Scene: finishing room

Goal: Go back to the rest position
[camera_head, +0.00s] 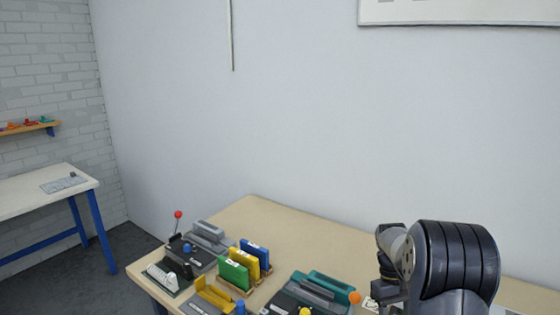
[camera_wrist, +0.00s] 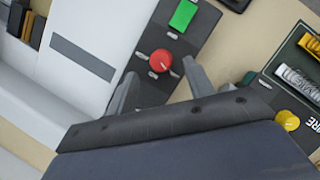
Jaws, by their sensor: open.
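My gripper (camera_wrist: 160,86) shows in the wrist view with its two grey fingers apart and nothing visible between them. Beyond the fingertips is a dark device with a red round knob (camera_wrist: 161,60) and a green block (camera_wrist: 184,15). I cannot tell how far the fingertips are from it. In the head view my arm rises at the lower right over the wooden table (camera_head: 262,215). My gripper is out of sight there.
On the table are a red-ball lever (camera_head: 178,214), green (camera_head: 233,274), yellow and blue upright blocks, and a teal device (camera_head: 330,284). The wrist view shows a yellow knob (camera_wrist: 287,119) and a white object (camera_wrist: 75,55). A white side table (camera_head: 30,191) stands at left.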

